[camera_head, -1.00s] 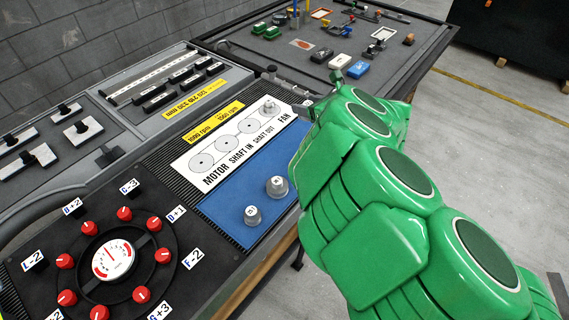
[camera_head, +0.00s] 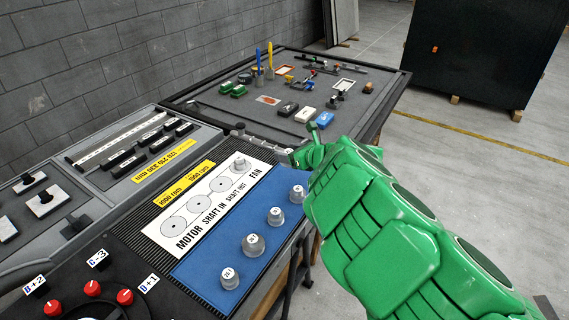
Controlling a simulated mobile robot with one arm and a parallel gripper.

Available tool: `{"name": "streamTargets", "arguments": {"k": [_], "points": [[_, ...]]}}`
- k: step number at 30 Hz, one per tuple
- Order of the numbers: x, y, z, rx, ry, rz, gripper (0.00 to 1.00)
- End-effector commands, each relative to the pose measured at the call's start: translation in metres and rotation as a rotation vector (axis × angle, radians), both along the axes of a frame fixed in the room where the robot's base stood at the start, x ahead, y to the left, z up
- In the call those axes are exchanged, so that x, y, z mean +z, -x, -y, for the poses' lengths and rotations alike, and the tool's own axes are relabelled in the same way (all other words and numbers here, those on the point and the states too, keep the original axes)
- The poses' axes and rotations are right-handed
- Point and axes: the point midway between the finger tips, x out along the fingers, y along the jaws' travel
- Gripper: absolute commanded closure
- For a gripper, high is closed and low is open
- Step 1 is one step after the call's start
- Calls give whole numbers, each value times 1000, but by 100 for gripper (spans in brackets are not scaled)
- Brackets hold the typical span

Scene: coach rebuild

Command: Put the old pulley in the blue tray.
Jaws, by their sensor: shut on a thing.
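The blue tray (camera_head: 193,262) lies on the near side of the bench, below the white motor-to-fan diagram. Several small grey pulleys with white labelled tops stand in it in a row, such as one at its front end (camera_head: 229,279) and one farther up (camera_head: 253,245). Another grey pulley (camera_head: 240,166) sits on the diagram at its fan end. I cannot tell by sight which one is the old pulley. My gripper (camera_head: 297,157) is at the right end of the diagram, apart from that pulley. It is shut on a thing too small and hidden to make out.
A dial with red knobs (camera_head: 124,297) is at the lower left. A grey slotted panel (camera_head: 140,150) stands behind the diagram. The far dark table (camera_head: 255,105) carries several small parts and upright tools. Open floor lies to the right.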

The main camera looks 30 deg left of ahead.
Motion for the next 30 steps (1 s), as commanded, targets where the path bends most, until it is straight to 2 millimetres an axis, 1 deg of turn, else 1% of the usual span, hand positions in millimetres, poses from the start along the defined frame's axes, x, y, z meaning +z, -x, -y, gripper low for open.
{"name": "streamTargets", "arguments": {"k": [3,9,30], "points": [[-3,-7,-8,2,-4,-1,75],[-11,-18,-17,1,-3,-2,75],[-55,-44,-41,2,-2,0,76]]}}
